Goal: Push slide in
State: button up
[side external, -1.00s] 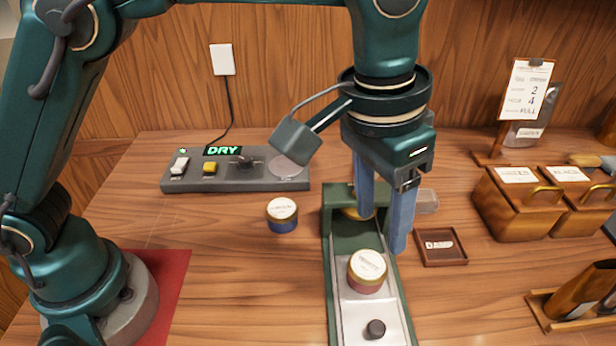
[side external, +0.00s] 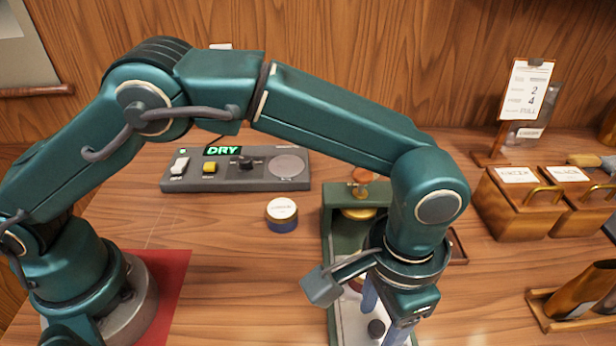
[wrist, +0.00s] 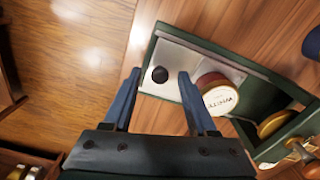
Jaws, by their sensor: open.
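The slide (wrist: 178,59) is a pale plate with a black knob (side external: 376,328) near its front end. It lies in the green press frame (side external: 333,228) and sticks out toward the camera. A red tin with a gold rim and white label (wrist: 217,93) sits on the slide behind the knob; my arm mostly hides it in the side view. My gripper (wrist: 159,76) is open, and nothing shows held. In the wrist view its fingertips lie on either side of the knob, apart from it. Whether they are at knob height I cannot tell.
A blue tin (side external: 282,214) stands left of the press. A grey control panel (side external: 235,172) with a lit DRY sign is behind it. Wooden boxes (side external: 519,203) and a card stand (side external: 525,90) are on the right. The table left of the press front is clear.

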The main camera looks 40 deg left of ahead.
grip_shut()
jog(key=shift+r, duration=0.1)
dwell(1.2)
